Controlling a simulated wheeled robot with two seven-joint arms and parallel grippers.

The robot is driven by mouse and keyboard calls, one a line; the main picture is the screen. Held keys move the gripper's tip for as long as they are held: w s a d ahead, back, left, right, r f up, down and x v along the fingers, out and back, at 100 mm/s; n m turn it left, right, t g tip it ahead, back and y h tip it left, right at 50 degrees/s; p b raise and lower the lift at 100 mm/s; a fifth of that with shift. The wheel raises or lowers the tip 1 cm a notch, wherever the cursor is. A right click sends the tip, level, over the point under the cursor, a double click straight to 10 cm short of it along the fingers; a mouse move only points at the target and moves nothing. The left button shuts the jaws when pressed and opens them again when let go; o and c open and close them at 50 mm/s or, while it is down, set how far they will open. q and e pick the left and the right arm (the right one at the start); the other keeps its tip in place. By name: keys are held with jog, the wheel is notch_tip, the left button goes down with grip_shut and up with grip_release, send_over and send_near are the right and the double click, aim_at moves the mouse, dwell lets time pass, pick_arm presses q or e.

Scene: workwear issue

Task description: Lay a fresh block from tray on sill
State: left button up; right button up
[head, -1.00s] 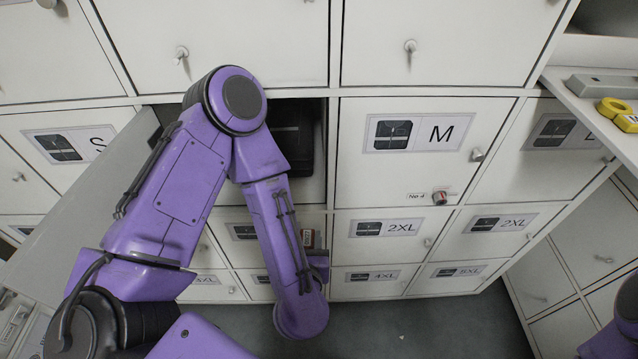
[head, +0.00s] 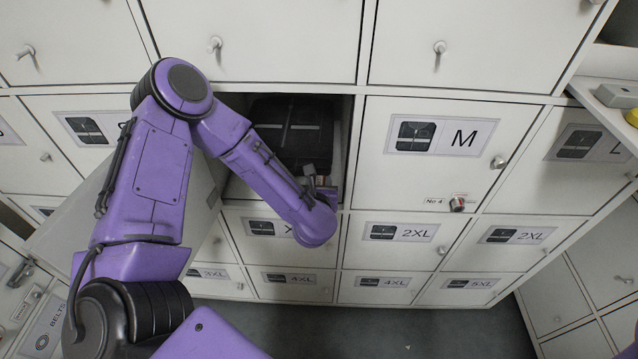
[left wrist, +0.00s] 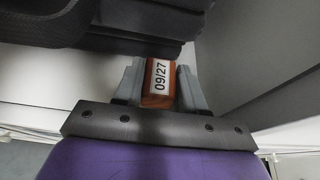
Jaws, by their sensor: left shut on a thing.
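My left gripper (head: 318,186) is at the front of an open locker compartment, left of the M door. In the left wrist view its two grey fingers (left wrist: 160,86) are shut on an orange-brown block (left wrist: 158,102) with a white label reading 09/27. The block's far end is close to dark folded workwear; I cannot tell whether they touch. In the head view the block is small and mostly hidden by the gripper. The compartment's pale floor and front sill (head: 245,192) show partly behind my arm. I cannot make out a tray for certain. My right gripper is out of view.
Dark folded workwear (head: 290,128) fills much of the open compartment. The open door (head: 75,215) swings out at left, behind my arm. The M door (head: 440,150) is shut, with a key-like fitting below its label. A shelf at far right holds a grey object (head: 618,95) and a yellow item.

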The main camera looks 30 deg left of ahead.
pick_arm(q)
jog(key=shift+w+f, duration=0.15)
jog(key=shift+f, duration=0.35)
jog(key=shift+d, duration=0.1)
jog(key=o, duration=0.6)
jog(key=shift+f, duration=0.1)
jog(key=o, duration=0.4)
